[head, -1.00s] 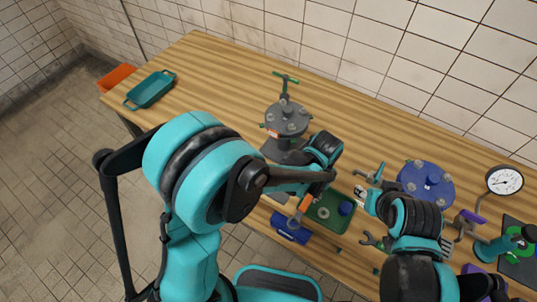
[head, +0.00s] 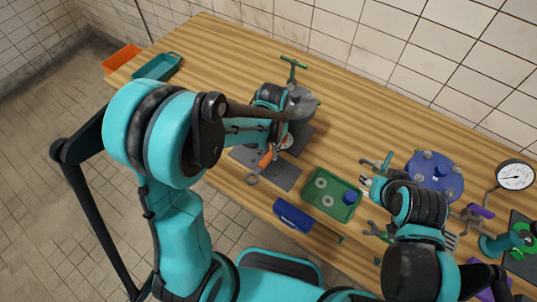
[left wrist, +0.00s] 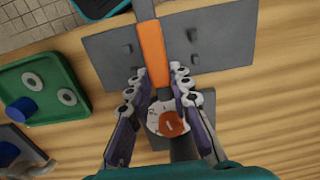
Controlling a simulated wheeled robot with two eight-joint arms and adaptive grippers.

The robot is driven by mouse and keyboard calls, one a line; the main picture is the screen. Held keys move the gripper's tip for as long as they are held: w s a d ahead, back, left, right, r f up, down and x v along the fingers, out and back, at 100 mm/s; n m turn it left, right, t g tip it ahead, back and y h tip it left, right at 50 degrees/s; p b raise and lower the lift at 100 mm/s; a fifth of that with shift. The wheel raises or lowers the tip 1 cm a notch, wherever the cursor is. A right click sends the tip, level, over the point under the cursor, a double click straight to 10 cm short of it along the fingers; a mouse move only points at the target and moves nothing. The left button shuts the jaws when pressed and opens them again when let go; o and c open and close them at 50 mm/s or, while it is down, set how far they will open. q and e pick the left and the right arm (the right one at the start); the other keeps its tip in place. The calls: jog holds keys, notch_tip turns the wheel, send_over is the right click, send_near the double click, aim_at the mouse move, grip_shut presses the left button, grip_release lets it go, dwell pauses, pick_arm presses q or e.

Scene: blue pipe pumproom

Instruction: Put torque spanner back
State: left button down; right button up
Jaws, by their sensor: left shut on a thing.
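The torque spanner (head: 267,157) has an orange handle and a grey ring end. In the left wrist view its orange handle (left wrist: 153,55) runs up between rows of pegs over a grey plate (left wrist: 95,55). A round white-and-orange face (left wrist: 168,120) shows between the fingers. In the head view the spanner is over the grey plate (head: 285,178); whether it touches cannot be told. My right gripper (head: 374,172) is at the right, its fingers apart, holding nothing that I can see.
A grey flanged fixture (head: 303,106) with a green T-handle stands just behind my left gripper. A green tray (head: 313,203) with washers and a blue part lies to the right, with a blue box (head: 293,216) in front. A blue flange (head: 434,174) stands further right.

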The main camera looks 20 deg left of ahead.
aim_at(269, 151)
pick_arm(q)
jog(key=f, duration=0.1)
jog(key=a+f+b, duration=0.1)
jog(key=f, duration=0.1)
jog(key=shift+w+f, duration=0.1)
jog(key=shift+w, duration=0.05)
jog(key=shift+f, duration=0.2)
jog(key=shift+f+b, duration=0.15)
jog(key=shift+b, duration=0.25)
jog(key=c, duration=1.4)
grip_release()
jog(key=shift+o, duration=0.2)
